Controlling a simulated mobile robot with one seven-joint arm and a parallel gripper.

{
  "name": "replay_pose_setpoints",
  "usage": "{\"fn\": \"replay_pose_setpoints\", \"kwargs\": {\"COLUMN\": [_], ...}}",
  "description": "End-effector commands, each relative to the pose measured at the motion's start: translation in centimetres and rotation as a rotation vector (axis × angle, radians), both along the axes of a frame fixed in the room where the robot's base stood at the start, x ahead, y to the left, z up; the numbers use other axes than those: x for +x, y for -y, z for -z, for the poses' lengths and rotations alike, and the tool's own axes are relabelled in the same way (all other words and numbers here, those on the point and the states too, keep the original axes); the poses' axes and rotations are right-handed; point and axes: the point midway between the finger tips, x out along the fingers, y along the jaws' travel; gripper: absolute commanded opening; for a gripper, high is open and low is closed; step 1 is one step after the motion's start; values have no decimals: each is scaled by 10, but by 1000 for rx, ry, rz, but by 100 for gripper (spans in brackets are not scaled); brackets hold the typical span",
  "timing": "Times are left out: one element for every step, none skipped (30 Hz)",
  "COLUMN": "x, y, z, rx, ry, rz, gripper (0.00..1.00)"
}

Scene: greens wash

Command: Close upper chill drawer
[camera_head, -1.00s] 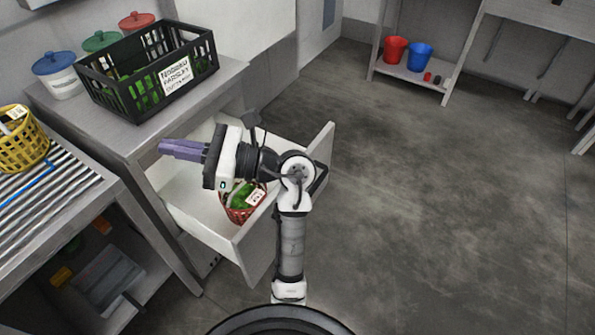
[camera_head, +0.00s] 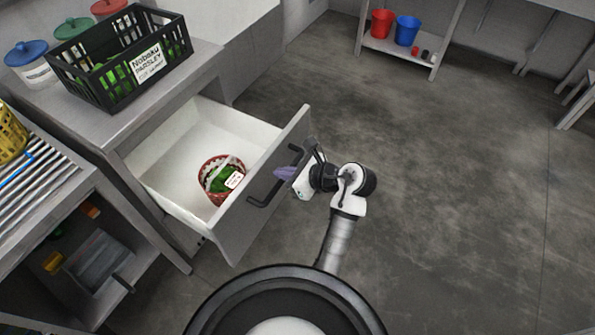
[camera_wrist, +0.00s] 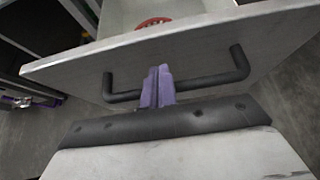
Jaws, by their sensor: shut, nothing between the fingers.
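The upper chill drawer (camera_head: 205,143) is pulled far open from the counter. Its grey front panel carries a dark bar handle (camera_head: 275,177), which also shows in the wrist view (camera_wrist: 211,83). A red basket (camera_head: 209,188) with greens and a white label sits inside the drawer. My gripper (camera_head: 288,173) has purple fingers, shut and empty, on the outer side of the drawer front. In the wrist view my fingers (camera_wrist: 158,84) point at the panel near the middle of the handle. I cannot tell whether they touch it.
A black crate (camera_head: 105,92) labelled parsley and several lidded tubs stand on the counter (camera_head: 190,78). A yellow basket (camera_head: 10,135) is on the slatted rack at left. Red (camera_head: 381,22) and blue (camera_head: 407,30) buckets stand on a far shelf. The floor at right is clear.

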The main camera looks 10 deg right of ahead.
Motion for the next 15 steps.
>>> {"fn": "replay_pose_setpoints", "kwargs": {"x": [3, 5, 8, 9, 10, 11, 12, 12, 13, 13, 13, 13, 13, 13, 13], "y": [-6, -8, -11, -13, -14, -16, -17, -17, -18, -18, -18, -18, -18, -18, -18], "z": [3, 5, 7, 9, 10, 11, 11, 12, 12, 12, 12, 12, 12, 12, 12], "rx": [0, 0, 0, 1, 1, 0, 1, 1, 1, 0, 0, 1, 1, 1, 1], "ry": [-2, -1, 0, -1, -1, 0, 0, 1, 1, 1, 1, 1, 1, 1, 1], "rz": [-3, -2, -1, -2, -2, -1, -1, 0, 0, -1, -1, 1, 1, 1, 1], "gripper": [0, 0, 0, 0, 0, 0, 0, 0, 0, 0, 0, 0, 0, 0, 0]}}
